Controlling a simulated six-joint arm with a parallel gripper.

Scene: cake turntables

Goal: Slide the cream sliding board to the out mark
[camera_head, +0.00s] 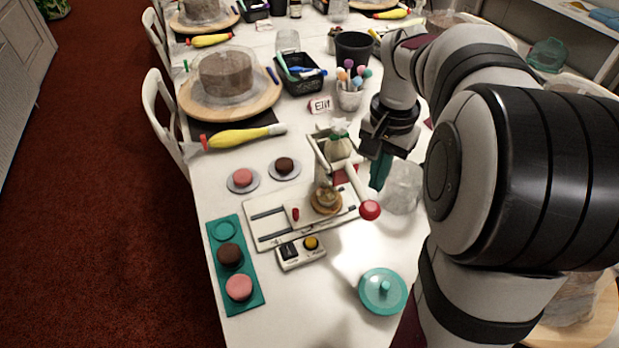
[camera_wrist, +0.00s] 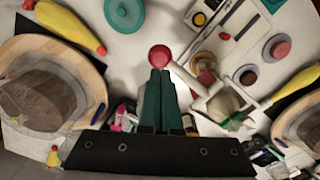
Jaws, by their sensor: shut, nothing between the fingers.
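The cream sliding board (camera_head: 304,214) lies on a pale base (camera_head: 262,236) with dark slots at its left, near the table's middle. It has a small red peg (camera_head: 296,214) and carries a brown round piece (camera_head: 326,201). In the wrist view the board's area and red peg (camera_wrist: 224,36) are at upper right. A lever with a red ball (camera_head: 370,210) reaches toward the front right. My gripper (camera_head: 377,184) is shut and empty, its teal fingers pointing down behind the ball. In the wrist view the red ball (camera_wrist: 160,56) appears just beyond the fingertips (camera_wrist: 160,72); contact is unclear. I cannot make out the out mark.
A switch box (camera_head: 301,252) sits in front of the base. A teal tray (camera_head: 236,266) with macarons is at left, a teal lid (camera_head: 383,291) at front. A clear container (camera_head: 402,187) stands close right of my gripper. A tied bag (camera_head: 338,145) stands behind the base.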

